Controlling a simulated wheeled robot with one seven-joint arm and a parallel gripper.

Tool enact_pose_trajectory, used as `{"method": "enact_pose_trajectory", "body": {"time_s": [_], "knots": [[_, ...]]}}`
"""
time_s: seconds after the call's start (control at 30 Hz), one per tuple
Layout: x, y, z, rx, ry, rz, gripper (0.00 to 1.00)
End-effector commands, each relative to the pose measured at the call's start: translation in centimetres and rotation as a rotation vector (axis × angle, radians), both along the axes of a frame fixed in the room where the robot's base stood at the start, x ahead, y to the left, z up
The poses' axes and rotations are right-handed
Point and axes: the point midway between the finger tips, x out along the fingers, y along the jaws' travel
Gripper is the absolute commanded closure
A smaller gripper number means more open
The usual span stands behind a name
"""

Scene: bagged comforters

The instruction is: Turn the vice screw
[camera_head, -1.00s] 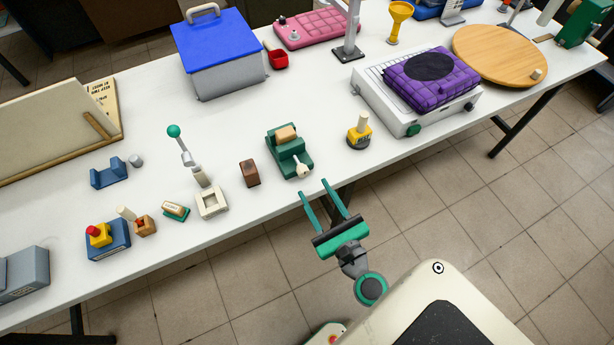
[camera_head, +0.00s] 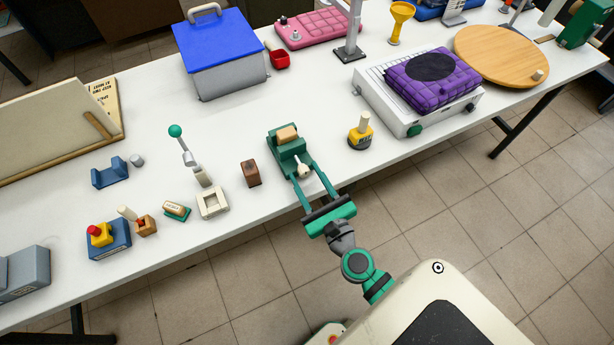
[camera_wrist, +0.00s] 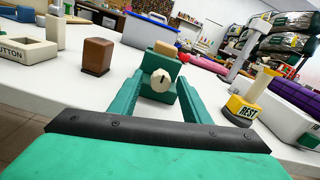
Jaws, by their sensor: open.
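The green vice (camera_head: 285,143) stands near the table's front edge with a tan block (camera_head: 287,134) in its jaws. Its pale screw knob (camera_head: 302,170) faces me at the front. In the wrist view the round knob (camera_wrist: 161,81) shows a dark slot mark and sits between my finger ends. My gripper (camera_head: 311,181) is open, its two green fingers reaching over the table edge to either side of the knob. In the wrist view my gripper (camera_wrist: 160,98) also has a finger on each side. I cannot tell whether either finger touches the knob.
A brown block (camera_head: 250,173) stands left of the vice, and a yellow-and-black rest (camera_head: 360,132) to its right. A beige frame with a button label (camera_head: 212,203) lies farther left. A white appliance (camera_head: 408,119) with a purple bag (camera_head: 432,78) stands right. Bare table lies behind the vice.

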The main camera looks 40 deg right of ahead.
Motion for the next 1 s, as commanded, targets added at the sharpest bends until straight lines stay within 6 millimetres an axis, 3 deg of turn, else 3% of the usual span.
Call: {"method": "enact_pose_trajectory", "body": {"time_s": [0.23, 0.4, 0.43, 0.77, 1.0], "knots": [[-0.01, -0.09, 0.01, 0.0, 0.0, -0.002, 0.57], [-0.01, -0.08, 0.02, 0.0, 0.0, -0.002, 0.95], [-0.01, -0.08, 0.02, 0.0, 0.0, -0.002, 0.98], [0.01, -0.05, 0.02, -0.034, 0.008, -0.001, 0.98], [0.04, -0.02, -0.02, -0.163, 0.04, 0.0, 0.98]]}}
